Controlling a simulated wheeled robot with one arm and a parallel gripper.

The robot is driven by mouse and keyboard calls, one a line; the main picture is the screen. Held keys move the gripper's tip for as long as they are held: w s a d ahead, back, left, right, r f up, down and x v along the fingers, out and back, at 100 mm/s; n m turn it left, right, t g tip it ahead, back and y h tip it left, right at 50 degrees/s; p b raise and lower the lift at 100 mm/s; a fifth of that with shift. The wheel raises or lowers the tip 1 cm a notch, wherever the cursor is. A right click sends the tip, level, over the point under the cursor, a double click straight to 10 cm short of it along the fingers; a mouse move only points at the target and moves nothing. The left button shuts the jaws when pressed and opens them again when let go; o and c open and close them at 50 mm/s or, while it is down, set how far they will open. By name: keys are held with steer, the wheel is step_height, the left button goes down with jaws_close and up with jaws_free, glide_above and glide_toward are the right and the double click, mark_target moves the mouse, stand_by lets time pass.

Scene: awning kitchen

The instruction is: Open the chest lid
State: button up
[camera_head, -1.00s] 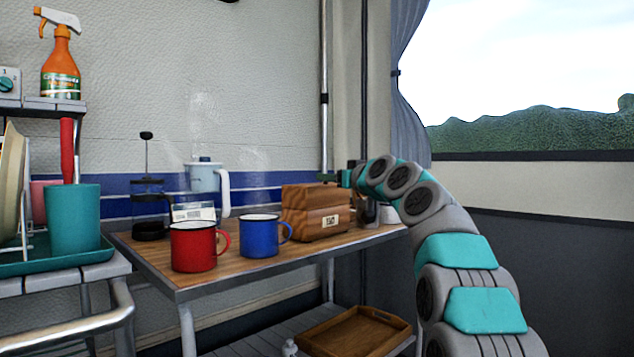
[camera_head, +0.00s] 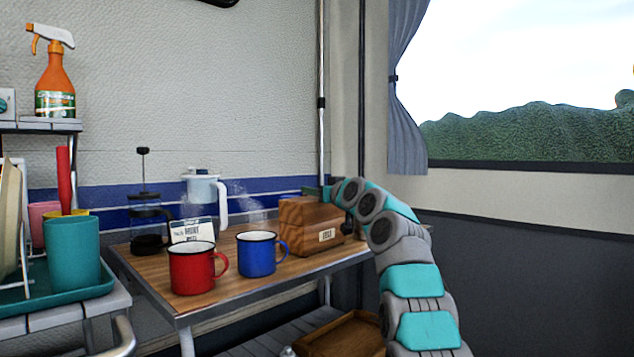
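The chest is a brown wooden box (camera_head: 300,228) with a small pale label on its front. It stands on the wooden table top toward the right, and its lid looks shut. My arm, grey and teal, reaches in from the lower right. My gripper (camera_head: 318,192) is at the top rear of the chest, by the lid's upper edge. Its fingers are small and partly hidden behind my wrist and the box, so I cannot tell whether they touch the lid or are open.
A blue mug (camera_head: 256,255) and a red mug (camera_head: 191,270) stand left of the chest. A French press (camera_head: 148,225), a label card (camera_head: 193,230) and a white pitcher (camera_head: 201,190) are behind them. A wooden tray (camera_head: 345,335) lies on the lower shelf. A wall and window are on the right.

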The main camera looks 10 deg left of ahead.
steer(key=shift+w+a+f, duration=0.1)
steer(key=shift+w, duration=0.1)
steer(key=shift+c, duration=0.3)
jaws_close()
stand_by(1.1)
